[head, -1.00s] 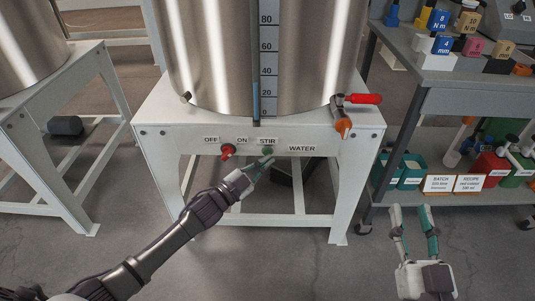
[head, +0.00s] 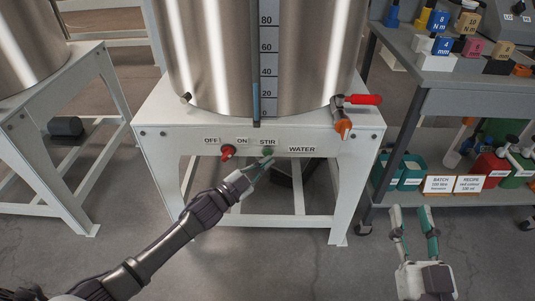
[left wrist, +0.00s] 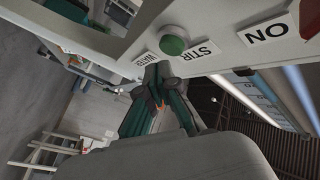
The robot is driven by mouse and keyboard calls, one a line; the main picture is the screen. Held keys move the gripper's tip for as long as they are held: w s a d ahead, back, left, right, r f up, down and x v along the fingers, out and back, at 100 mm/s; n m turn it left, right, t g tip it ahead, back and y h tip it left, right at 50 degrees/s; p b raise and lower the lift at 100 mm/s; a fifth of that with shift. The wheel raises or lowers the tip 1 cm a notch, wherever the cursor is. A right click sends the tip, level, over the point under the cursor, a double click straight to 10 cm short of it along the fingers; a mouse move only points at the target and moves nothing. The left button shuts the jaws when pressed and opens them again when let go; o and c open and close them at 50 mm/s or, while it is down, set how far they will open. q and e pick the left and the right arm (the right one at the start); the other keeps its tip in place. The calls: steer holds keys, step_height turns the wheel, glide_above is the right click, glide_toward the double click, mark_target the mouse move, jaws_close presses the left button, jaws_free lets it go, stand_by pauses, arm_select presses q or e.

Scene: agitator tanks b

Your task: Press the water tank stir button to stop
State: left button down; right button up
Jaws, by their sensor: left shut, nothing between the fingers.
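The water tank (head: 215,60) stands on a white frame (head: 170,115). Under its STIR label on the front panel is a green button (head: 268,150), partly hidden by my left fingertips. In the left wrist view the green stir button (left wrist: 173,45) stands just beyond my shut fingers, by the STIR label (left wrist: 203,50). My left gripper (head: 267,162) is shut and empty, its tips at or just below the button; I cannot tell if they touch it. My right gripper (head: 413,212) is open and empty, low at the right, away from the tank.
A red OFF/ON knob (head: 228,151) sits left of the button. A tap with a red handle (head: 362,99) sticks out at the right of the tank. A grey shelf cart (head: 440,95) with bins and blocks stands at the right. Another tank stand (head: 60,120) is at the left.

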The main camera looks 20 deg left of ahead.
arm_select(q)
steer(key=shift+w, duration=0.15)
steer(key=shift+w+a, duration=0.15)
steer(key=shift+w, duration=0.15)
arm_select(e)
steer(key=shift+r, duration=0.15)
stand_by(0.4)
arm_select(q)
steer(key=shift+w+a, duration=0.15)
steer(key=shift+w, duration=0.3)
arm_select(e)
steer(key=shift+s+a+r+t+y, duration=0.1)
steer(key=shift+s+r+t+y, duration=0.1)
steer(key=shift+r+t+y, duration=0.3)
arm_select(q)
steer(key=shift+s+d+p, duration=0.25)
steer(key=shift+s+p, duration=0.15)
steer(key=shift+s, duration=0.5)
arm_select(e)
steer(key=shift+w+d+f+g+h, duration=0.2)
steer(key=shift+f+g+h, duration=0.2)
steer(key=shift+f+g, duration=0.6)
steer(key=shift+w+d+f+g+h, duration=0.15)
steer(key=shift+f+g+h, duration=0.35)
steer(key=shift+f, duration=0.8)
steer(key=shift+a, duration=0.1)
